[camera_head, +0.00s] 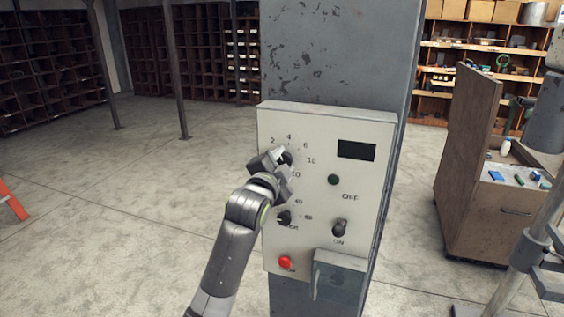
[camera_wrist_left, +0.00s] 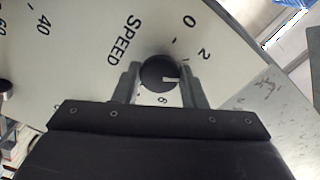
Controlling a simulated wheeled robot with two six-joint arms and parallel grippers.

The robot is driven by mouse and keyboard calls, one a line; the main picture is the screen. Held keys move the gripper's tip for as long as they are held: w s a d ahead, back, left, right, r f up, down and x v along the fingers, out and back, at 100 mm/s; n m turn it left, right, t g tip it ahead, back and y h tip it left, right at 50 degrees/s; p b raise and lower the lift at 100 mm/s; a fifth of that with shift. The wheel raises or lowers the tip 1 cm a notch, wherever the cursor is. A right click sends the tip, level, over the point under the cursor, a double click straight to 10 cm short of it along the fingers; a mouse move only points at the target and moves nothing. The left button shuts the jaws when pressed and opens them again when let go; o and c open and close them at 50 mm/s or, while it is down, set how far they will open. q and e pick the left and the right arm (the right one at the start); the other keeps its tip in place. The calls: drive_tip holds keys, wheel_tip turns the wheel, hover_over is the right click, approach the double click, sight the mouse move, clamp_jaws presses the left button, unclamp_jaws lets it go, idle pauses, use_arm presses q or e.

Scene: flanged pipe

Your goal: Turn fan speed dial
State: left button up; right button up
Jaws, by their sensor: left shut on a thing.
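The speed dial is a round black knob (camera_wrist_left: 158,73) with a white pointer mark. The word SPEED and the numbers 0 and 2 are printed around it in the left wrist view. The pointer mark faces right in that view. It sits high on the left of a cream control panel (camera_head: 357,196), where my gripper partly covers it in the head view. My left gripper (camera_head: 279,158) is shut on the knob, with one finger on each side, as the left wrist view (camera_wrist_left: 160,82) shows. My right gripper is not in view.
The panel is on a worn grey column (camera_head: 325,50).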

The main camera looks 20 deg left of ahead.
use_arm(q)
drive_tip(key=m, duration=0.5)
drive_tip(key=shift+m, duration=0.3)
idle(0.4)
drive_tip(key=o, duration=1)
drive_tip(key=shift+s, duration=0.1)
drive_tip(key=shift+s, duration=0.25)
drive_tip(key=shift+s+a+b, duration=0.15)
drive_tip(key=shift+s+b, duration=1.15)
drive_tip(key=shift+s, duration=2.9)
drive_tip(key=shift+s+a+b, duration=0.15)
drive_tip(key=shift+s+b, duration=1.15)
drive_tip(key=shift+s, duration=2.85)
